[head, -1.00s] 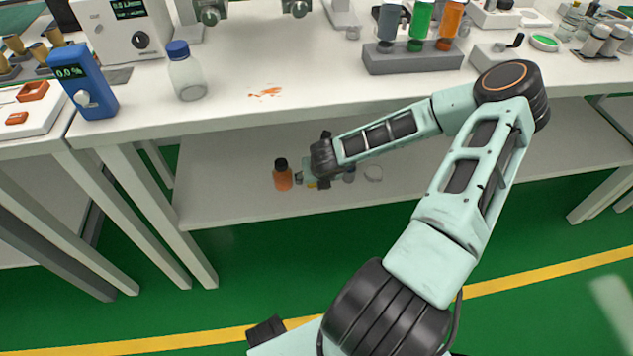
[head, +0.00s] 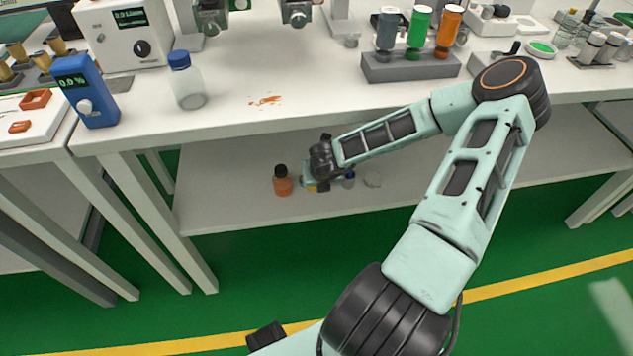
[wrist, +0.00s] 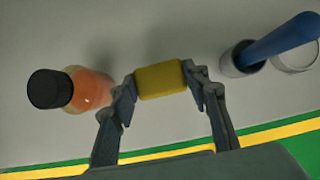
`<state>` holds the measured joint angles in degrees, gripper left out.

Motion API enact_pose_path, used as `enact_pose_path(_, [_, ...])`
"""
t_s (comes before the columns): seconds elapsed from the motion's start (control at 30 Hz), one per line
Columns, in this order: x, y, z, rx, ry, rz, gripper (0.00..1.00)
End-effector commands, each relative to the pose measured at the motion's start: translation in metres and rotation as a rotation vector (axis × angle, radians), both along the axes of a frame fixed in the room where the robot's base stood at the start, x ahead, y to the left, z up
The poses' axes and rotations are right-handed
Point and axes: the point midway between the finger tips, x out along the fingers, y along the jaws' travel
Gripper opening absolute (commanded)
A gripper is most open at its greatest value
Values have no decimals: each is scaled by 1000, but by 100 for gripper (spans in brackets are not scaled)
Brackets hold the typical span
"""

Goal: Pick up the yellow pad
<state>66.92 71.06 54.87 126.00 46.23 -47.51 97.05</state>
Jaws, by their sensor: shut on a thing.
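The yellow pad (wrist: 160,80) is a small rounded block between the two fingers of my gripper (wrist: 160,84) in the wrist view. My gripper is shut on it, with one finger against each side. In the head view my gripper (head: 311,184) is low over the lower shelf, and only a small yellow bit of the pad (head: 311,189) shows beneath it. I cannot tell whether the pad touches the shelf.
An orange bottle with a black cap (wrist: 85,89) stands close to the left finger. A small cup with a blue-handled tool (wrist: 280,40) and a clear round dish (wrist: 296,55) are at the right. The lower shelf (head: 230,205) lies under the white tabletop (head: 300,110).

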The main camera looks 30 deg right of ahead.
Motion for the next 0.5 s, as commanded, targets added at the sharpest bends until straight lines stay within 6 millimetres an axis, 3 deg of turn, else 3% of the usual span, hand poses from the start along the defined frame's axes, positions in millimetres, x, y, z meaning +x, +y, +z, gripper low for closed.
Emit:
enact_pose_path(0.17, [-37,11,1,1,4,4,26])
enact_pose_path(0.5, [-130,38,4,4,3,1,26])
